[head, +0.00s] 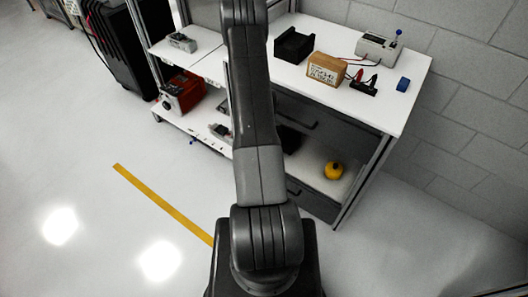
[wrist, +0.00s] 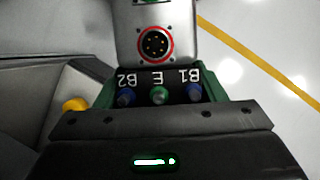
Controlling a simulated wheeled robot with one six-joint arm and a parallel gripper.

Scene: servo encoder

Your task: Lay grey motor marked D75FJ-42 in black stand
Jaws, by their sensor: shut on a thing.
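A grey metal motor (wrist: 182,14) with a red-ringed round connector shows at the top of the wrist view. Below the connector is a dark face marked B2, E and B1, with blue, green and blue terminals. My gripper (wrist: 159,92) is shut on this motor, with a green piece at each side. No D75FJ-42 marking is readable. In the head view my arm hides the gripper and the motor. The black stand (head: 293,46) sits on the white bench top, just right of my arm, and looks empty.
A cardboard box (head: 326,69) stands close right of the stand. A yellow object (head: 334,170) is on the lower shelf. A red device (head: 182,92) sits on the left shelf.

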